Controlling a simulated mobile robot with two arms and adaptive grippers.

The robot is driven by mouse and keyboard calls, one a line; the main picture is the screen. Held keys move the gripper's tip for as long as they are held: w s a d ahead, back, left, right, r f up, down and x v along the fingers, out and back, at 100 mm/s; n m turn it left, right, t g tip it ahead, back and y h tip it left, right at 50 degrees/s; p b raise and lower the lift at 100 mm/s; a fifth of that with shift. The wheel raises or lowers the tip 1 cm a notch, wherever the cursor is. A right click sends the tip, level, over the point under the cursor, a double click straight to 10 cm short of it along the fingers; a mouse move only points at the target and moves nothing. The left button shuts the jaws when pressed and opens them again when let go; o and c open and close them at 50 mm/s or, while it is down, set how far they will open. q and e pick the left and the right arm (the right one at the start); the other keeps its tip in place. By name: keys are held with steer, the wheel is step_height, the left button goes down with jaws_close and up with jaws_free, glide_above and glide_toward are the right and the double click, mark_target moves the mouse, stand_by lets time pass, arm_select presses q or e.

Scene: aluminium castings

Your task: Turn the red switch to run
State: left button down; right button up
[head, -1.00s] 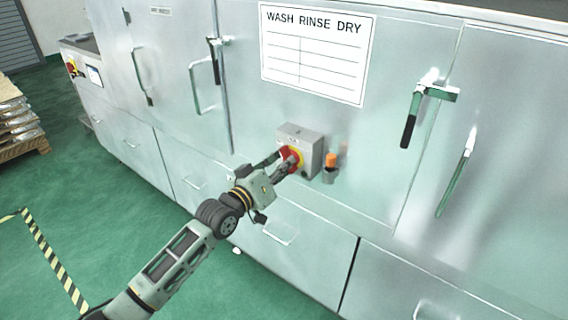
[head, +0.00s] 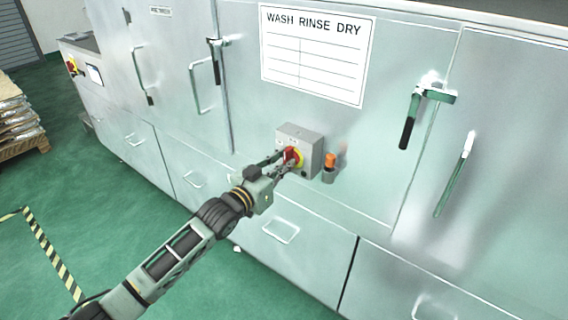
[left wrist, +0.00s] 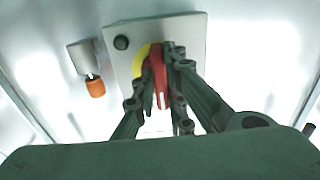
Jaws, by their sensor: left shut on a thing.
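The red switch (head: 291,156) sits on a yellow disc on the front of a grey box (head: 313,147) fixed to the metal cabinet. My left gripper (head: 283,163) reaches it from the lower left. In the left wrist view the red handle (left wrist: 158,72) lies between the two fingers of the left gripper (left wrist: 164,88), which is shut on it. The handle looks roughly upright in that view, with part of the yellow disc (left wrist: 141,58) showing beside it. Any run or off lettering is too small to read. My right gripper is not in view.
An orange-topped item in a holder (head: 329,168) is mounted just right of the box. Door handles (head: 412,117) stick out farther right. A chart headed WASH RINSE DRY (head: 317,52) hangs above. Green floor (head: 120,230) is open at the lower left.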

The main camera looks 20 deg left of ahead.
arm_select(q)
steer(key=shift+f, duration=0.2)
steer(key=c, duration=1.8)
jaws_free()
steer(key=shift+r, duration=0.15)
steer(key=shift+s, duration=0.1)
steer(key=v, duration=1.2)
